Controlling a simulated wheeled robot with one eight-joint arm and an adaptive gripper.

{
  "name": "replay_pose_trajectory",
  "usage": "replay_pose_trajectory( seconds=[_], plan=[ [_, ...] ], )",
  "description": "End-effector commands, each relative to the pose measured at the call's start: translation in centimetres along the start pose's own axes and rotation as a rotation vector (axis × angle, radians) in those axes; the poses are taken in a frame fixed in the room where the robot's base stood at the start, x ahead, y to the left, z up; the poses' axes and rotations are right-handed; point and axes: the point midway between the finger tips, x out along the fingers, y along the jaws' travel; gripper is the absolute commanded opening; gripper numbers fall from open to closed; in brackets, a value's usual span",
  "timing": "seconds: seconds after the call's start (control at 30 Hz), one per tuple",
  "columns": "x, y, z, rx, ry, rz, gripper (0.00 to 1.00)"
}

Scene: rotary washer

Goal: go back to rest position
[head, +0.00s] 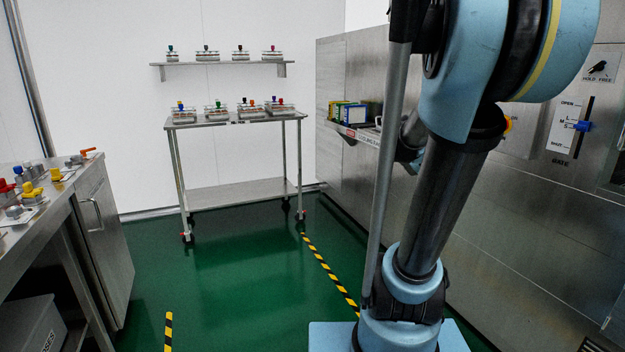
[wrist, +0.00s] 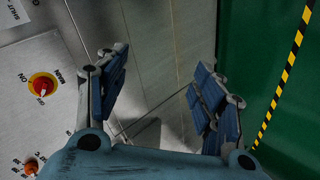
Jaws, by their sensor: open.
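My gripper (wrist: 158,98) shows in the wrist view with its two blue-padded fingers spread apart. It is open, and nothing is between the fingers. Behind the fingers are a grey metal panel and the green floor. In the head view my arm rises through the right half of the picture, in front of the steel machine (head: 350,75). The gripper itself is not visible in the head view.
A red and yellow MAIN knob (wrist: 42,85) is left of the gripper. A GATE lever (head: 583,126) is on the machine at right. A wheeled cart (head: 240,190) with racks stands at the back. A workbench (head: 60,205) is at left. The green floor (head: 240,260) between is clear.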

Motion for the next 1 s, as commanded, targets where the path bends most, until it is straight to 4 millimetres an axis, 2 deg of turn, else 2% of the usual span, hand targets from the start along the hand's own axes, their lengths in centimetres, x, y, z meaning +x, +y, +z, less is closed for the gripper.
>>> replay_pose_trajectory(
  seconds=[0.03,0.3,0.6,0.7,0.8,1.0],
  plan=[
    [-0.7,-1.6,1.4,0.011,-0.006,-0.046,0.62],
    [-4.4,-10.5,8.3,0.067,-0.064,-0.319,0.62],
    [-8.7,-19.7,15.6,0.087,-0.136,-0.616,0.62],
    [-9.9,-21.8,17.3,0.086,-0.155,-0.69,0.62],
    [-10.7,-23.1,18.4,0.085,-0.167,-0.738,0.62],
    [-11.2,-23.9,19.1,0.084,-0.176,-0.769,0.62]
  ],
)
